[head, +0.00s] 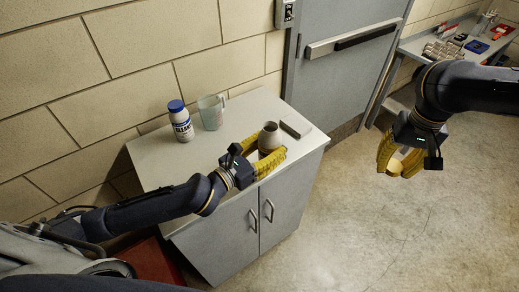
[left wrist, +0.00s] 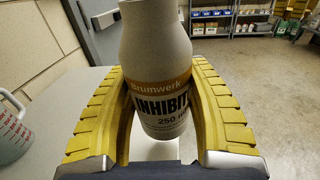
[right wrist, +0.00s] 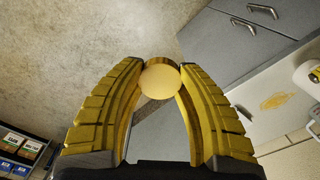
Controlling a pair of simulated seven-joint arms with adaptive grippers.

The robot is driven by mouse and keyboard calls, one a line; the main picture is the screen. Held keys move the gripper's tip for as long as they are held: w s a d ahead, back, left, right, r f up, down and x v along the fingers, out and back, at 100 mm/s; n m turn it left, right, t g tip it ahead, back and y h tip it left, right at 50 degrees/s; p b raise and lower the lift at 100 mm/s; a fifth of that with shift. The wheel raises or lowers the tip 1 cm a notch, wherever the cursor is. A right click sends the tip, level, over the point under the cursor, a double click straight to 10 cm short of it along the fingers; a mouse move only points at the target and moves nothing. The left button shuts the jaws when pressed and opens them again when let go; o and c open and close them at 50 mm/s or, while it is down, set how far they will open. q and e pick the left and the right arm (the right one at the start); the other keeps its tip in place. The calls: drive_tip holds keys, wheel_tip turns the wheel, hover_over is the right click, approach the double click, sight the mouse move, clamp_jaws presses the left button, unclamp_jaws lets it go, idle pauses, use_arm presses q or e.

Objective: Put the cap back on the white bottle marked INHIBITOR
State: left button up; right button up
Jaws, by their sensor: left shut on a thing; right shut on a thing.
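The white INHIBITOR bottle (left wrist: 160,75) has an orange band and stands upright between the yellow fingers of my left gripper (left wrist: 165,115), which is shut on it. In the head view the bottle (head: 270,136) is uncapped, at the front of the cabinet top, with my left gripper (head: 267,161) around its lower part. I cannot tell whether its base touches the top. My right gripper (right wrist: 160,75) is shut on a round pale-yellow cap (right wrist: 160,81) at its fingertips. In the head view my right gripper (head: 399,163) is in the air over the floor, right of the cabinet and apart from the bottle.
A blue-capped white bottle (head: 182,124) and a clear jug (head: 211,113) stand at the back left of the cabinet top (head: 235,130). Open air separates the grippers. A cluttered bench (head: 425,47) stands at the far right.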

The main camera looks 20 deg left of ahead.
use_arm(q)
drive_tip(key=w+d+r+m+g+h, duration=0.2)
drive_tip(key=w+d+m+g+h, duration=0.3)
drive_tip(key=d, duration=0.4)
drive_tip(key=shift+w+m+g+h, duration=0.3)
drive_tip(key=shift+m+g+h, duration=0.35)
drive_tip(key=shift+g, duration=0.35)
use_arm(e)
drive_tip(key=w+a+r, duration=0.2)
drive_tip(key=a+r, duration=0.2)
drive_tip(key=a, duration=0.3)
drive_tip(key=w+a+r+m, duration=0.1)
drive_tip(key=a+r, duration=0.4)
drive_tip(key=a, duration=0.3)
drive_tip(key=w+a+r, duration=0.2)
drive_tip(key=a+r, duration=0.3)
drive_tip(key=a, duration=0.3)
drive_tip(key=shift+w+m, duration=0.3)
drive_tip(key=shift+w, duration=0.05)
drive_tip(key=shift+a+f, duration=0.1)
drive_tip(key=shift+f, duration=0.1)
